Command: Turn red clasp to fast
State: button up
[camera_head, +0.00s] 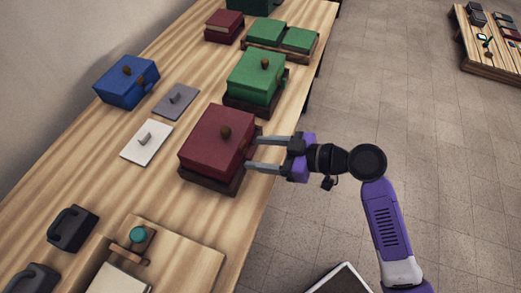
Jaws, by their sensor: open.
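A small brownish part, perhaps the red clasp (247,147), shows on that side between the fingertips. It is too small to tell which way it is turned. I cannot tell whether the fingers touch the box or the clasp.
A green box (256,75) on a dark base stands just behind the red one. A blue box (127,81), a grey plate (176,101) and a white plate (146,142) lie to the left. A wooden block with a teal button (138,235) is in front.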

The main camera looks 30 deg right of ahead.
jog(key=shift+w+a+f, duration=0.1)
jog(key=shift+w, duration=0.05)
grip_shut()
